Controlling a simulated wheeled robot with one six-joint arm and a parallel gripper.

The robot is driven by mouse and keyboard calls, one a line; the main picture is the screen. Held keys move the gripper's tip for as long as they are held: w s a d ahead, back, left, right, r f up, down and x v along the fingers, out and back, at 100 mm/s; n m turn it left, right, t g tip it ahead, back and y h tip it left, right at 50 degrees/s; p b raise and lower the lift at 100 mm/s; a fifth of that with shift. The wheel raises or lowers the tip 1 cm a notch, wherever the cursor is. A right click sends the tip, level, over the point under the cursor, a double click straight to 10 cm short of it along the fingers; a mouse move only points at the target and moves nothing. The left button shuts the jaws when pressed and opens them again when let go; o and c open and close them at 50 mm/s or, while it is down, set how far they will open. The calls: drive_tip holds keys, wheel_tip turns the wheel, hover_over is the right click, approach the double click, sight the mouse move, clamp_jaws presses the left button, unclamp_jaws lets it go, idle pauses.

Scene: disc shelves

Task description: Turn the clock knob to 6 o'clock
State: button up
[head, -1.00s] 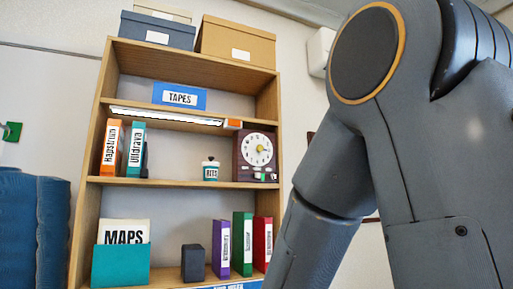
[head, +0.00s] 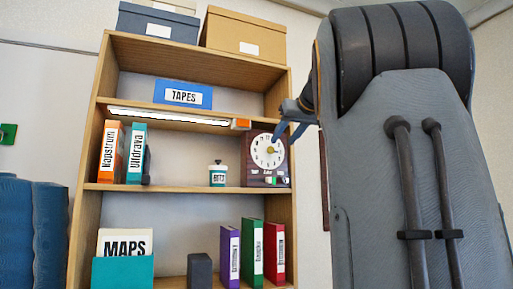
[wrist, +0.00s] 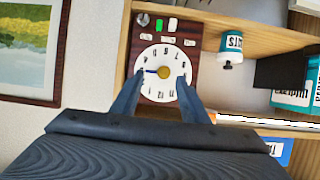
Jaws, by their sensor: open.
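The clock is a dark red-brown box (head: 249,175) on the middle shelf's right end. It has a white dial (head: 259,157) with black numerals and a yellow centre knob (head: 270,150). In the wrist view the clock appears upside down; its knob (wrist: 164,72) has a dark blue pointer (wrist: 151,71) to the left, about 3 o'clock on the upright dial. My gripper (head: 284,138) is open in front of the clock. In the wrist view its fingers (wrist: 160,90) stand either side of the lower dial, with nothing between them; contact cannot be told.
Orange (head: 111,150) and teal (head: 136,152) binders stand farther left. A lamp strip (head: 168,117) runs under the shelf above. Small buttons (wrist: 159,25) sit below the dial. A framed picture (wrist: 28,45) hangs beside the bookcase.

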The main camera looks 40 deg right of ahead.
sight(272, 148)
drive_tip(key=w, duration=0.2)
drive_tip(key=w+p, duration=0.1)
drive_tip(key=w, duration=0.1)
drive_tip(key=w+f+p, duration=0.1)
drive_tip(key=w, duration=0.1)
drive_tip(key=shift+w+d+f, duration=0.1)
drive_tip(key=shift+w+d, duration=0.1)
drive_tip(key=shift+d, duration=0.05)
drive_tip(key=shift+w+d+f+p, duration=0.2)
drive_tip(key=shift+w+f+p, duration=0.15)
drive_tip(key=shift+w, duration=0.15)
drive_tip(key=c, duration=1)
drive_tip(key=shift+s+d+r, duration=0.1)
drive_tip(key=shift+d, duration=0.05)
